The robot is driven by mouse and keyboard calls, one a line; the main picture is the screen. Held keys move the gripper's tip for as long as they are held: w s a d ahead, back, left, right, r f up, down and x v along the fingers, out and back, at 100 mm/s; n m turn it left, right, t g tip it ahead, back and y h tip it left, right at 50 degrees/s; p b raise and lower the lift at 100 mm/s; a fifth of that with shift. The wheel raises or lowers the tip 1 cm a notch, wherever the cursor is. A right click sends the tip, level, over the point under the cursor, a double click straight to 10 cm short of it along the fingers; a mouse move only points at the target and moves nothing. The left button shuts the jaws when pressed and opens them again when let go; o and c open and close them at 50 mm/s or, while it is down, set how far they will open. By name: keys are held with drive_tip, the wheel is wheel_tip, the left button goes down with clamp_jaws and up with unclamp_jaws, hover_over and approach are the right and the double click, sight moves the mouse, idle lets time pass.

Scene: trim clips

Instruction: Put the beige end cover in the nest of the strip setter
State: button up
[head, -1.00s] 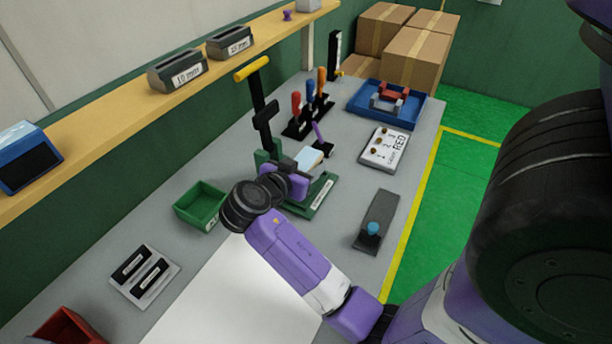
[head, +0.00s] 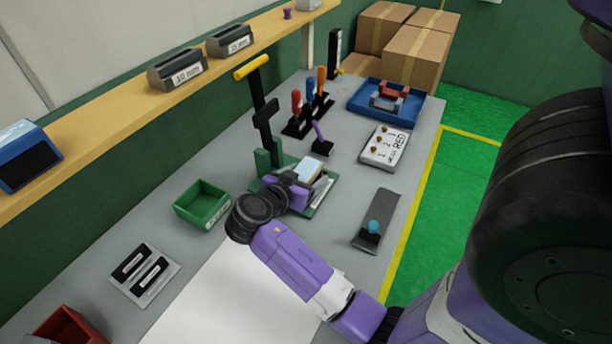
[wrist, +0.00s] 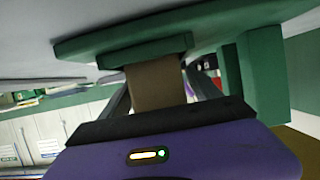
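The strip setter (head: 262,118) stands on the bench with a green base, dark column and yellow handle. The beige end cover (head: 309,167) shows as a pale block over the setter's base. In the wrist view the end cover (wrist: 155,87) is between the fingers of my gripper (wrist: 158,78), which is shut on it. Its far end meets a low green block (wrist: 150,52) on the setter's green plate. That contact partly hides the nest, and I cannot tell whether the cover is seated. In the head view my gripper (head: 298,187) is at the setter's front.
A green bin (head: 203,204) is left of the setter. A grey stand with a blue knob (head: 373,227) is at the right edge. Tall green uprights (wrist: 262,75) stand close beside my gripper.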

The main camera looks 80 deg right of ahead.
drive_tip(key=shift+r, duration=0.1)
drive_tip(key=shift+r, duration=0.15)
drive_tip(key=b+v, duration=0.1)
drive_tip(key=v, duration=1.1)
drive_tip(key=shift+a, duration=0.1)
